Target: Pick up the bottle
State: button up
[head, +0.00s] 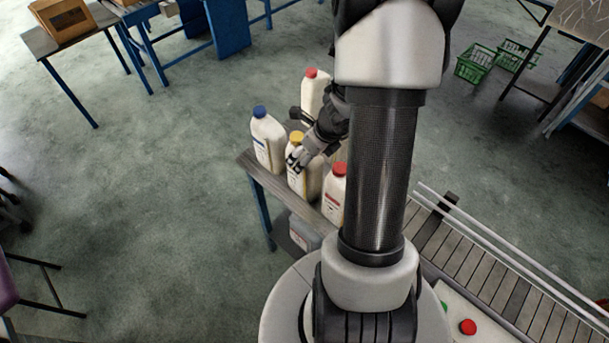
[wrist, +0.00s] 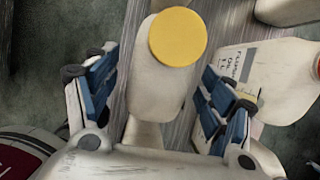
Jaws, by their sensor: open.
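A white bottle with a yellow cap (head: 297,138) stands on a small table in the head view, between a blue-capped bottle and a red-capped one. My gripper (head: 297,160) is at this bottle and partly covers it. In the wrist view the yellow-capped bottle (wrist: 160,88) fills the middle. My gripper (wrist: 158,100) is open, with one blue-padded finger on each side of the bottle. Gaps show between the pads and the bottle. The lower part of the bottle is hidden behind my gripper's palm in the wrist view.
A blue-capped bottle (head: 267,142) stands close on the left. Red-capped bottles stand behind (head: 312,95) and in front (head: 334,192). The wooden table (head: 259,171) is narrow and crowded. A grey canister (head: 303,233) sits below it. A roller conveyor (head: 495,265) lies to the right.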

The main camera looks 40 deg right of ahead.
jog(key=b+x, duration=0.1)
jog(key=x, duration=0.2)
jog(key=shift+c, duration=0.4)
grip_shut()
dwell(0.6)
